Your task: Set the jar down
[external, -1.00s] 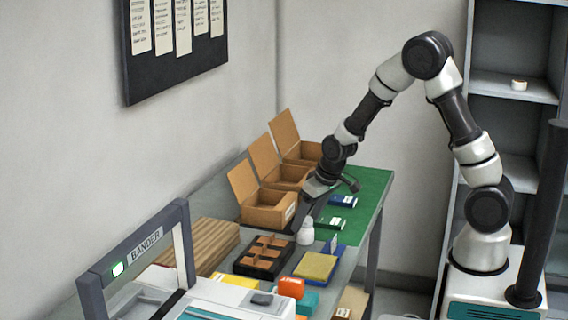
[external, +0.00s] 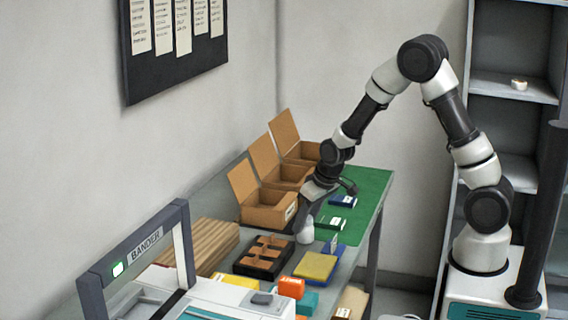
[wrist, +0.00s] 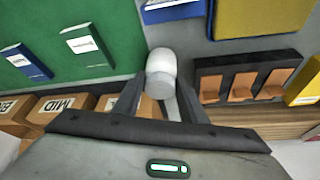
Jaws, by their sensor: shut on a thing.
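The jar (external: 305,232) is small and white with a rounded top. It stands upright on the grey table strip between the green mat and the black divided tray, as far as the external view shows; whether its base touches the table I cannot tell. My gripper (external: 306,217) reaches down to it from above. In the wrist view the jar (wrist: 161,70) sits between the tips of my gripper (wrist: 160,95), which is shut on it. The fingers hide part of the jar's sides.
The black tray (external: 244,265) with brown dividers is close beside the jar. A green mat (external: 370,190) holds blue and green boxes. Open cardboard boxes (external: 268,215) line the wall. A yellow-topped blue block (external: 316,266) and an orange box (external: 291,288) are nearer the camera.

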